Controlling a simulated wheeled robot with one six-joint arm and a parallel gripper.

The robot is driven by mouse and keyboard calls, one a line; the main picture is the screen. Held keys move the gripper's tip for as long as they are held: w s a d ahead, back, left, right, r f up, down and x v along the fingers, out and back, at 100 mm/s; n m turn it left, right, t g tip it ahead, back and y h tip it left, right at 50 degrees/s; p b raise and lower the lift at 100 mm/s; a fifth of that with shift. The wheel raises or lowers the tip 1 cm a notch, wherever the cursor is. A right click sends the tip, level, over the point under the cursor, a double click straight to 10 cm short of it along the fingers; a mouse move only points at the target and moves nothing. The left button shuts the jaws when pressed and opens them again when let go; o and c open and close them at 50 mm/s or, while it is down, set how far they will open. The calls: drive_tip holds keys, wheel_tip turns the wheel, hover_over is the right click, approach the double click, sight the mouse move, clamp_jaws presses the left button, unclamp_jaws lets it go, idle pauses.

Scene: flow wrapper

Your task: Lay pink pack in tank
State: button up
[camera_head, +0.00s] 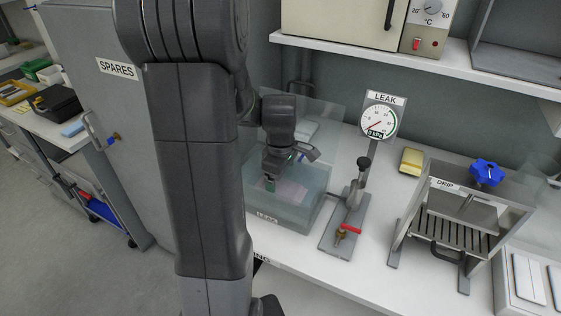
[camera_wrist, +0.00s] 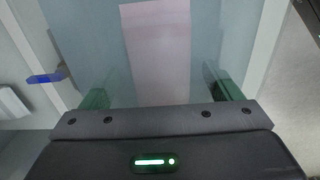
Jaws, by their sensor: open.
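The tank (camera_head: 283,216) is a clear, bluish box on the white bench, with a label on its front wall. The pink pack (camera_head: 293,191) lies inside the tank, seen through its wall and contents. In the wrist view the pink pack (camera_wrist: 158,50) is a pale pink strip running away from my gripper. My gripper (camera_head: 270,184) reaches down into the tank near the pack. In the wrist view its two greenish fingertips (camera_wrist: 158,95) stand wide apart, with the pack between and beyond them. Whether they touch the pack is unclear.
A LEAK gauge stand (camera_head: 350,215) with a red-handled valve is right of the tank. A DRIP rack (camera_head: 460,225) with a blue knob stands farther right. A yellow block (camera_head: 412,161) lies behind. The SPARES cabinet (camera_head: 90,90) is at left.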

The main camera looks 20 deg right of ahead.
wheel_tip(320, 180, up, 12)
drive_tip(key=shift+r, duration=0.25)
idle(0.3)
wheel_tip(320, 180, down, 14)
drive_tip(key=shift+f, duration=0.15)
wheel_tip(320, 180, up, 2)
drive_tip(key=shift+r+p, duration=0.1)
drive_tip(key=shift+p, duration=0.55)
drive_tip(key=shift+r+p, duration=0.4)
drive_tip(key=shift+r, duration=0.3)
